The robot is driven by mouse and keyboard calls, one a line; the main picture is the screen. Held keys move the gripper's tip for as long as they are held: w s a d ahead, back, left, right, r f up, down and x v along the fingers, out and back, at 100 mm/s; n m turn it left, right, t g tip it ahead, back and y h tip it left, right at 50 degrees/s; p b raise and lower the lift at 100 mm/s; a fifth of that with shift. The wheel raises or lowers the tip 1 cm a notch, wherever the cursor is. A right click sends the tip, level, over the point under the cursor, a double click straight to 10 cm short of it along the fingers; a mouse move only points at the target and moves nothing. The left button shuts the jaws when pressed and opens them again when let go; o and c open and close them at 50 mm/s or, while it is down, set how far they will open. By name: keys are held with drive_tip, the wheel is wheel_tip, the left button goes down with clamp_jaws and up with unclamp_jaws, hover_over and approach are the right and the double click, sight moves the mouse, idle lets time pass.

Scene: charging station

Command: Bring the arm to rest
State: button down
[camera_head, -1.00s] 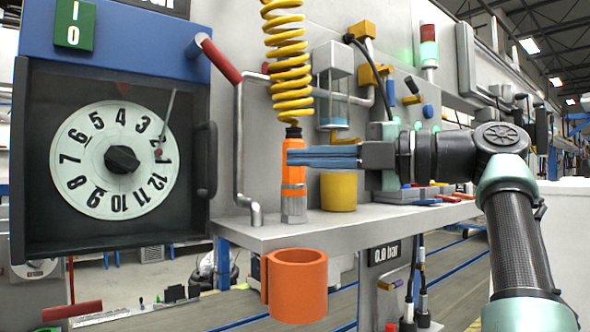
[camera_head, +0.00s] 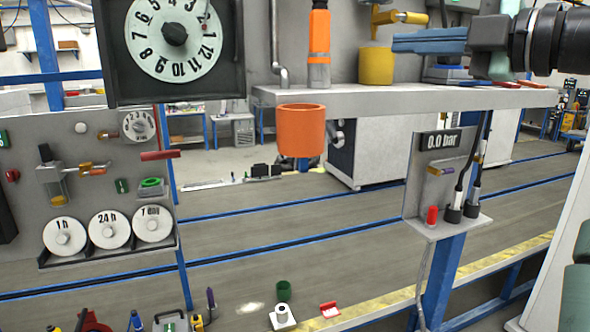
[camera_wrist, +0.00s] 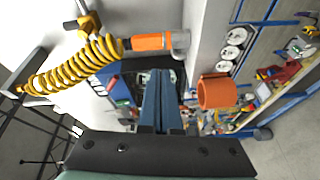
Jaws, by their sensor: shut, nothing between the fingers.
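My gripper (camera_head: 398,42) is at the upper right of the head view, above the grey shelf (camera_head: 400,99). Its blue fingers are together with nothing between them, pointing left. They also show in the wrist view (camera_wrist: 158,85), pointing away from the camera. The orange tool (camera_head: 319,40) with a grey metal end stands upright left of the fingertips, apart from them. In the wrist view the orange tool (camera_wrist: 150,42) hangs on a yellow coiled hose. Part of my arm is cut off at the right edge of the head view.
An orange cup holder (camera_head: 301,132) hangs at the shelf's front edge. A dial box (camera_head: 175,88) is at the upper left.

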drive_tip(key=w+a+f+m+t+h+b, duration=0.1)
drive_tip(key=a+f+m+t+h+b, duration=0.1)
drive_tip(key=a+f+m+t+h, duration=0.85)
drive_tip(key=s+a+r+m+t+b, duration=0.1)
drive_tip(key=s+a+r+m, duration=0.1)
drive_tip(key=s+m, duration=0.5)
drive_tip(key=s+a+r+m+t+h+b, duration=0.1)
drive_tip(key=s+m, duration=0.5)
drive_tip(key=s, duration=0.9)
wheel_tip(320, 180, up, 3)
drive_tip(key=shift+a+r+m+t, duration=0.2)
drive_tip(key=shift+a+m+t, duration=0.15)
drive_tip(key=shift+a+t, duration=0.6)
drive_tip(key=shift+a, duration=0.2)
